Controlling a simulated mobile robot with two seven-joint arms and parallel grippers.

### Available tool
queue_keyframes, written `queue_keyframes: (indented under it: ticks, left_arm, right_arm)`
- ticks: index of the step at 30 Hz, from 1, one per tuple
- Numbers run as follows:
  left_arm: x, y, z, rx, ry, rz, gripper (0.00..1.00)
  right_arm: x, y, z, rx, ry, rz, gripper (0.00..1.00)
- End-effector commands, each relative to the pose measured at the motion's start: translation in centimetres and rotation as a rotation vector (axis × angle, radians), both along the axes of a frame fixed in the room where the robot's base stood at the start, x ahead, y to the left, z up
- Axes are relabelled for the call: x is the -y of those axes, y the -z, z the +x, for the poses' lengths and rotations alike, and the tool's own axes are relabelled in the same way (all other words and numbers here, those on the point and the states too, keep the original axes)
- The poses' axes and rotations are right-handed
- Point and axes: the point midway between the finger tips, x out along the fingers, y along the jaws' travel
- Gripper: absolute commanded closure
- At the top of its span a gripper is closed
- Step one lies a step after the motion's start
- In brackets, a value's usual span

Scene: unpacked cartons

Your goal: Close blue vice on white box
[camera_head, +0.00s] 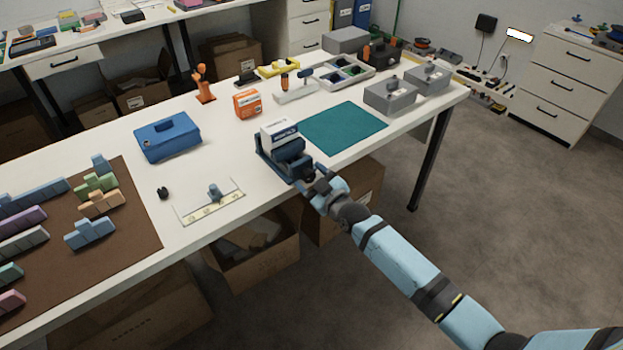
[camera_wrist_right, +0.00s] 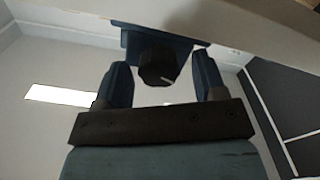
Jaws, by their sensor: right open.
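The blue vice (camera_head: 291,164) stands near the table's front edge in the head view, with the white box (camera_head: 279,134) in its jaws. I cannot tell how tightly the jaws sit against the box. My right gripper (camera_head: 311,184) is at the near side of the vice, by its knob. In the right wrist view the dark round knob (camera_wrist_right: 159,66) with a white mark lies between the two open fingers of my right gripper (camera_wrist_right: 160,85), with gaps on both sides. The body of the vice is mostly out of that view. My left gripper is not in view.
A green mat (camera_head: 343,128) lies right of the vice, and an orange box (camera_head: 247,103) stands behind it. A blue case (camera_head: 168,137) and a white plate (camera_head: 210,203) lie to the left. Grey boxes (camera_head: 390,97) stand at the right end of the table.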

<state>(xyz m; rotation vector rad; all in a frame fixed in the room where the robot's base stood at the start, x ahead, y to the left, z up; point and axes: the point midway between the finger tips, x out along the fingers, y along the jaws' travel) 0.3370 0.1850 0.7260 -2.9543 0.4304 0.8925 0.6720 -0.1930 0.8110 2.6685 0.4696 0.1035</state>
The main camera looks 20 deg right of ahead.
Motion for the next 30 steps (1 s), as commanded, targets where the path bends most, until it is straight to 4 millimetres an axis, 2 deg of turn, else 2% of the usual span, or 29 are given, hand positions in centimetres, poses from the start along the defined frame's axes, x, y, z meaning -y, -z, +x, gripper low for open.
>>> queue_keyframes:
  ticks: [6,12,13,23,30]
  left_arm:
    - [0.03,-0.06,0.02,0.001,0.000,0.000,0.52]
    - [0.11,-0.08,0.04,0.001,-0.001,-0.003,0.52]
    - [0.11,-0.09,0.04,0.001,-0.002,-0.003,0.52]
    - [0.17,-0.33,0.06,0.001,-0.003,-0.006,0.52]
    - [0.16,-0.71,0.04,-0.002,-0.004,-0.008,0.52]
  right_arm:
    - [-0.01,-0.02,0.02,0.000,0.000,0.000,0.36]
    - [0.00,-0.02,0.01,0.000,0.000,0.000,0.81]
    - [0.01,-0.03,0.00,0.000,0.000,0.000,0.85]
    - [0.03,-0.08,0.00,-0.013,0.000,0.037,0.85]
    - [0.09,-0.16,0.02,-0.061,0.001,0.164,0.85]
